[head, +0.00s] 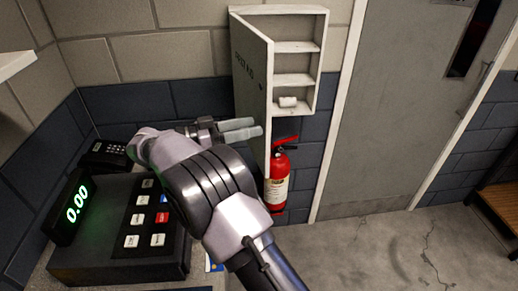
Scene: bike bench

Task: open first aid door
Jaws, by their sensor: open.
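The first aid cabinet (322,60) is a white wall box with shelves. Its door (253,75) stands swung open to the left, with dark lettering on its face. A small white roll (288,102) sits on the lowest visible shelf. My gripper (251,127) is open, with its grey fingers pointing right, and appears in front of the lower part of the door. I cannot tell whether the fingers touch the door. Nothing shows between them.
A red fire extinguisher (277,180) is below the cabinet. A scale with a green display (77,203) and a button panel (135,230) fills the lower left. A grey door (387,110) is to the right. The concrete floor (390,250) is clear there.

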